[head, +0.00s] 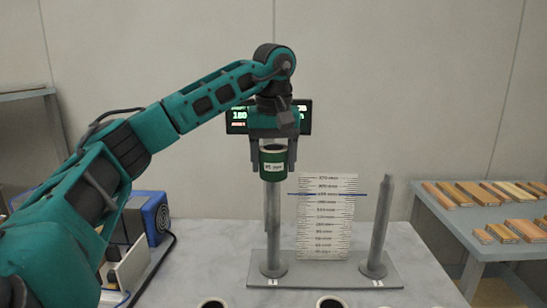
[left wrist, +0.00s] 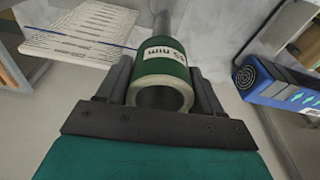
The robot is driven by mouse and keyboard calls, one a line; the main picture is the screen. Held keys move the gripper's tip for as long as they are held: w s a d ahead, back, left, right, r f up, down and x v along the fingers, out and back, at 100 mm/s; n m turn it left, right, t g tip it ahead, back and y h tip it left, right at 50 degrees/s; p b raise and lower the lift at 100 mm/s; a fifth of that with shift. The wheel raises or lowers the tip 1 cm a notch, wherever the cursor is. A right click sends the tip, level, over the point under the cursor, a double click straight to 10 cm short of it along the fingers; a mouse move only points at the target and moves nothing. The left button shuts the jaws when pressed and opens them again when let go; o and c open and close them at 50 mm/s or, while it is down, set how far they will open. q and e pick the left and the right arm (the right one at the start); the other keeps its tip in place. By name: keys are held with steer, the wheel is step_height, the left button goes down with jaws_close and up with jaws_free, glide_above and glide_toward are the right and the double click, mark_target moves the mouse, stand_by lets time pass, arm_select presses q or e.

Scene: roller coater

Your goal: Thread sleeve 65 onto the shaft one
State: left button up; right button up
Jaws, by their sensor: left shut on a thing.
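A green sleeve (head: 272,163) with a dark hollow top is upright between the fingers of my left gripper (head: 274,158), which is shut on it. Its white label seems to read 65 mm, and it also shows in the left wrist view (left wrist: 161,68). The left shaft (head: 272,225) stands on the grey base plate (head: 325,274) directly below the sleeve, in line with it. Its top is hidden, so I cannot tell whether it has entered the sleeve. A second shaft (head: 380,225) stands bare at the right. The base labels are too small to read. My right gripper is not in view.
A white scale board (head: 326,225) with a blue line stands between the shafts. A blue device (head: 153,215) is at the left. A display (head: 238,120) is behind my arm. Two round sleeve tops (head: 330,303) show at the front edge. A side table (head: 470,222) holds several blocks.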

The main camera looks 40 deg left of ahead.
arm_select(q)
steer(key=shift+f, duration=0.15)
steer(key=shift+f+b, duration=0.4)
steer(key=shift+f, duration=0.55)
steer(key=o, duration=1.2)
steer(key=shift+o, duration=0.3)
steer(key=shift+r, duration=0.1)
